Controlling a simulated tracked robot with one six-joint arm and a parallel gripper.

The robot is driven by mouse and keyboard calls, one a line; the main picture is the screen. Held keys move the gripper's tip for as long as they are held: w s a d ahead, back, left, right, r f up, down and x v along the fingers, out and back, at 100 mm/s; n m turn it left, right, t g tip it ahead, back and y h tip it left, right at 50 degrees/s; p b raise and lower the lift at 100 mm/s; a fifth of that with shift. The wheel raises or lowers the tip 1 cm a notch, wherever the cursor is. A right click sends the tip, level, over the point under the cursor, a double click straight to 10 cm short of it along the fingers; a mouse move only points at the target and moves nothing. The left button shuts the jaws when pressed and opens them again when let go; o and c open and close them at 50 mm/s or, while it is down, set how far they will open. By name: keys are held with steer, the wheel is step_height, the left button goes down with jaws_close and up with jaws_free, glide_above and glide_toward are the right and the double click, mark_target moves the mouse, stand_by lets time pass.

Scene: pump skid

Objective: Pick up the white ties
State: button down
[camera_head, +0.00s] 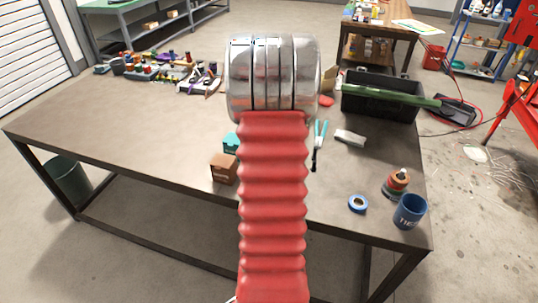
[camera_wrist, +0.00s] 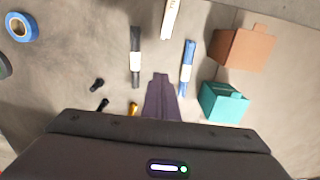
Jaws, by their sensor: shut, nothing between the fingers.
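The white ties (camera_wrist: 171,18) are a narrow pale bundle at the top edge of the wrist view, partly cut off by the frame. A black bundle with a grey band (camera_wrist: 136,58) and a blue bundle with a pale band (camera_wrist: 187,66) lie below it to either side. My gripper (camera_wrist: 161,77) is shut and empty, its tip pointing up between the black and blue bundles, short of the white ties. In the head view my red arm hides the gripper and these bundles.
A brown box (camera_wrist: 243,48) and a teal box (camera_wrist: 223,101) stand to the right in the wrist view. Small dark fittings (camera_wrist: 97,85) lie at left, with blue tape (camera_wrist: 20,27) beyond. On the workbench (camera_head: 130,120) are a black bin (camera_head: 380,106) and a blue mug (camera_head: 409,213).

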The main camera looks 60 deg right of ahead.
steer(key=shift+r, duration=0.1)
steer(key=w+a+r+n+t, duration=0.1)
steer(key=w+a+r+n, duration=0.25)
steer(key=a, duration=0.55)
steer(key=w+a+r+n+h, duration=0.1)
steer(key=w+a+r+n, duration=0.15)
steer(key=a+r, duration=0.4)
steer(key=w+a+r+n+t, duration=0.1)
steer(key=w+a+r+n, duration=0.15)
steer(key=a, duration=0.85)
steer(key=s+a+n+t, duration=0.1)
steer(key=s+a+n, duration=0.2)
steer(key=a, duration=0.8)
steer(key=s+a+r+n+t+y, duration=0.1)
steer(key=s+a+n, duration=0.3)
steer(key=a, duration=0.8)
steer(key=shift+s+t, duration=0.55)
steer(key=shift+t, duration=0.25)
steer(key=c, duration=2.5)
jaws_free()
steer(key=shift+r+n, duration=0.1)
steer(key=shift+n, duration=0.15)
steer(key=shift+c, duration=0.2)
